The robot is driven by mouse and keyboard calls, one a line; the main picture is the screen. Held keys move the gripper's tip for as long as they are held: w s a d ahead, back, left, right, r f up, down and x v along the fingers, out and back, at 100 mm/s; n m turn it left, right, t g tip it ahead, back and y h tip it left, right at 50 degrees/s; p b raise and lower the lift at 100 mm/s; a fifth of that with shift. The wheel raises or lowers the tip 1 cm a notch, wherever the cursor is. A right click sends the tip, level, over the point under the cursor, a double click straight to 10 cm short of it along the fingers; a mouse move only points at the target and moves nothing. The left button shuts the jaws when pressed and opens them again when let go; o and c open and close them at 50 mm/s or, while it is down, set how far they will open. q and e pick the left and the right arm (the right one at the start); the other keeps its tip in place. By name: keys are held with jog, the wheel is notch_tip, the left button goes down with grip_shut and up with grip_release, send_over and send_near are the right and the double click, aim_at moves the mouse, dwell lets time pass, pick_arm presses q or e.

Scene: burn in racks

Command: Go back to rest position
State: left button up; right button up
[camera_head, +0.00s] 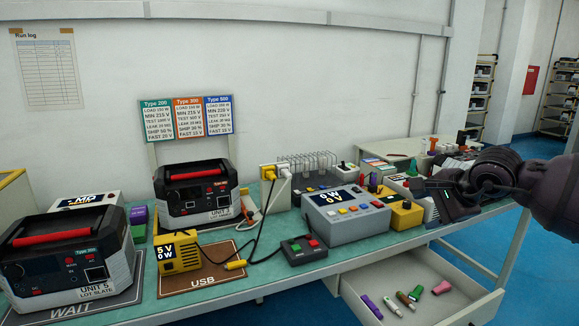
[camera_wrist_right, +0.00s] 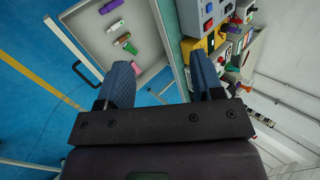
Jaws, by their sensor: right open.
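My right gripper (camera_head: 426,194) comes in from the right in the head view, over the right part of the green bench. In the right wrist view its two blue fingers (camera_wrist_right: 163,78) are wide apart with nothing between them. My left gripper is not in the head view.
An open drawer (camera_head: 378,270) under the bench holds several small coloured sticks; it also shows in the wrist view (camera_wrist_right: 88,22). Two black power units, UNIT 5 (camera_head: 68,255) and another (camera_head: 197,192), stand left. Blue floor is free at right.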

jog(key=s+a+r+m+t+y, duration=0.1)
jog(key=s+a+r+m+y, duration=0.15)
jog(key=a+m+y, duration=0.5)
jog(key=s+a+r+m+t+y, duration=0.1)
jog(key=s+a+m+t+y, duration=0.15)
jog(key=a+m+y, duration=0.5)
jog(key=s+d+f+m+t+h+p, duration=0.1)
jog(key=s+d+f+m+t+h, duration=0.2)
jog(key=f+m+h, duration=0.95)
jog(key=s+d+f+m+t+h, duration=0.1)
jog(key=s+d+f+m+t, duration=0.5)
jog(key=m, duration=1.3)
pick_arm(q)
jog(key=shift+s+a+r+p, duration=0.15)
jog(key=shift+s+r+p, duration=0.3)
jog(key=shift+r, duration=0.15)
pick_arm(e)
jog(key=s+d+f+m+g+h, duration=0.2)
jog(key=s+f+m+g, duration=0.2)
jog(key=s+f, duration=0.7)
jog(key=s+d+f+m+g+h, duration=0.2)
jog(key=s+f+m+g, duration=0.3)
jog(key=s+f, duration=0.5)
jog(key=s+h, duration=0.1)
jog(key=s, duration=0.1)
jog(key=shift+s+f, duration=0.3)
jog(key=shift+f, duration=0.1)
jog(key=shift+m, duration=0.25)
